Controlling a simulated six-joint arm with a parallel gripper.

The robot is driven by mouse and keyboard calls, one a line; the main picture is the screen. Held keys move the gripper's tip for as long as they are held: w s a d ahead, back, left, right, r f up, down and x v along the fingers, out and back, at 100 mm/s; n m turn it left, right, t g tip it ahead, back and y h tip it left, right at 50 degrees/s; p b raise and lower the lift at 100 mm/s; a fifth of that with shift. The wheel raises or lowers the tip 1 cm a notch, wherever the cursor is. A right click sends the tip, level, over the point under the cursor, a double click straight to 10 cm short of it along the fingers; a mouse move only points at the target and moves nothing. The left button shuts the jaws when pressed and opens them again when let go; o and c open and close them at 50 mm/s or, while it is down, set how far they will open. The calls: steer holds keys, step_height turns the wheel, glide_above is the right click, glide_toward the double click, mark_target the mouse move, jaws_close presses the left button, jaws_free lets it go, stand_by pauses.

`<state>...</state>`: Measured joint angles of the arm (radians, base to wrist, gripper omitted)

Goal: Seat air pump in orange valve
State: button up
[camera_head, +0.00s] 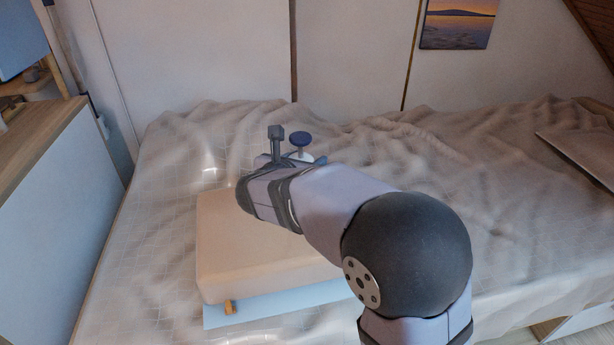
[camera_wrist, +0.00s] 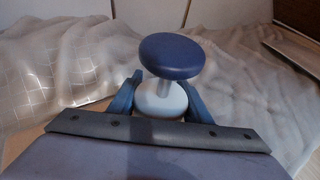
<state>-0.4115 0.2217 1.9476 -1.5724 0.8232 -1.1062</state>
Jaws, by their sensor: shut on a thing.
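The air pump (camera_wrist: 172,58) has a dark blue round knob on a thin stem above a white body. My gripper (camera_wrist: 162,100) is shut on its white body, one blue finger on each side, and the pump stands roughly upright. In the head view the pump's knob (camera_head: 300,139) shows just beyond my wrist, which hides most of the pump and fingers. The small orange valve (camera_head: 230,307) sits at the near left edge of a beige cushion-like block, well nearer the camera than the pump. The valve is not visible in the wrist view.
The beige block (camera_head: 245,245) lies on a pale blue layer (camera_head: 270,311) on the rumpled bed cover (camera_head: 155,220). A wooden-topped cabinet (camera_head: 45,130) stands left of the bed. A flat panel (camera_head: 585,150) lies at the far right. The bed's left side is clear.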

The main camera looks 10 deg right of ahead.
steer(key=shift+f+b, duration=0.6)
steer(key=shift+f, duration=1.55)
steer(key=o, duration=1.1)
steer(key=shift+f, duration=0.1)
steer(key=shift+o, duration=0.2)
steer(key=shift+r, duration=0.2)
steer(key=shift+s+a+r, duration=0.25)
steer(key=shift+s+a, duration=0.1)
steer(key=shift+s, duration=0.15)
steer(key=p+v, duration=0.2)
steer(key=v, duration=0.7)
steer(key=shift+o, duration=0.3)
steer(key=shift+v, duration=0.85)
